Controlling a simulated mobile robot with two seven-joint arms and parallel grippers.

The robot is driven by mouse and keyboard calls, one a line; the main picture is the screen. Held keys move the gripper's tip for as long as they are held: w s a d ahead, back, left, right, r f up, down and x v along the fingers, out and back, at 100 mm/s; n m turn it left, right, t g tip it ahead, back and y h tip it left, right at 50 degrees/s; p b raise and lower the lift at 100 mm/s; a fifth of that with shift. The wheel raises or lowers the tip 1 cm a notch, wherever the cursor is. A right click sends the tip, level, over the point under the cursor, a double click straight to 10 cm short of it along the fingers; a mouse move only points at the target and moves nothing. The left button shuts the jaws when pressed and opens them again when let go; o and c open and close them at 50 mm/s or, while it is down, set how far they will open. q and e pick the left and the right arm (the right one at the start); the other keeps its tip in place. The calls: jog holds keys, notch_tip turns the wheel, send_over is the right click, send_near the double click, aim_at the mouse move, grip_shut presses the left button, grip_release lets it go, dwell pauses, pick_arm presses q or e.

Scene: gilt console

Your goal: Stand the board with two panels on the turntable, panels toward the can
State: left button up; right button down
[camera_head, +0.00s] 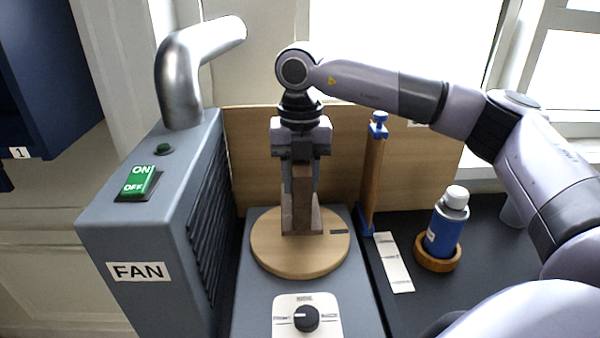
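A brown board (302,198) with a broader foot stands upright on the round wooden turntable (268,250). My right gripper (301,178) reaches down from above, with its fingers on either side of the board's upper part, and appears shut on it. I cannot make out the two panels, so which way they face is unclear. The blue and white spray can (445,225) stands in a wooden ring (437,264) to the right of the turntable. My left gripper is not in view.
A grey box labelled FAN (140,240) with a metal pipe (180,80) stands at left. A dial (306,318) sits in front of the turntable. A narrow wooden upright with blue fittings (371,175) and a white strip (394,262) lie between turntable and can. A wooden panel (250,150) closes the back.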

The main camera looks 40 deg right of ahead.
jog(key=shift+f+b, duration=0.3)
jog(key=shift+f, duration=0.55)
jog(key=shift+f+b, duration=1.5)
jog(key=shift+f, duration=0.6)
jog(key=shift+f, duration=0.15)
jog(key=c, duration=0.6)
grip_release()
jog(key=shift+c, duration=0.2)
jog(key=shift+r+b, duration=0.4)
jog(key=shift+r, duration=3.2)
